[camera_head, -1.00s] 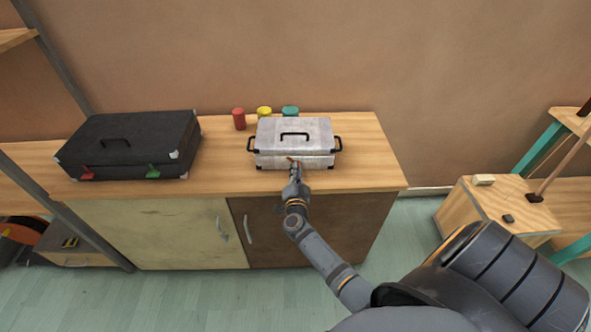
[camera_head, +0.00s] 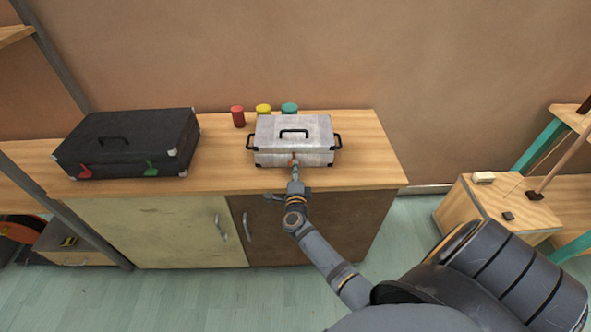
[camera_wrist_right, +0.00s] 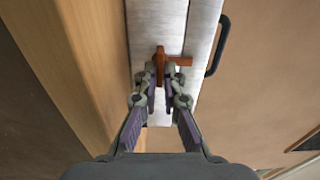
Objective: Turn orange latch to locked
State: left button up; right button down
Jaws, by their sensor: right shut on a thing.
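A silver box (camera_head: 275,133) with black corners and a top handle stands on the cabinet top. The orange latch (camera_wrist_right: 161,62) is on its front face and looks like a cross-shaped piece in the right wrist view, with one arm reaching to the right. My right gripper (camera_wrist_right: 164,80) is shut on the orange latch, its fingers at either side of the lower part. In the head view my right gripper (camera_head: 295,168) is at the front middle of the box and covers most of the latch. My left gripper is not in view.
A black case (camera_head: 130,145) with a red latch (camera_head: 85,172) and a green latch (camera_head: 151,169) lies to the left on the wooden cabinet top (camera_head: 222,165). Red (camera_head: 238,116), yellow (camera_head: 263,110) and teal (camera_head: 289,108) cylinders stand behind the box.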

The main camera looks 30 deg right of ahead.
jog(key=shift+m, duration=0.3)
jog(key=c, duration=1.5)
grip_release()
jog(key=v, duration=1.2)
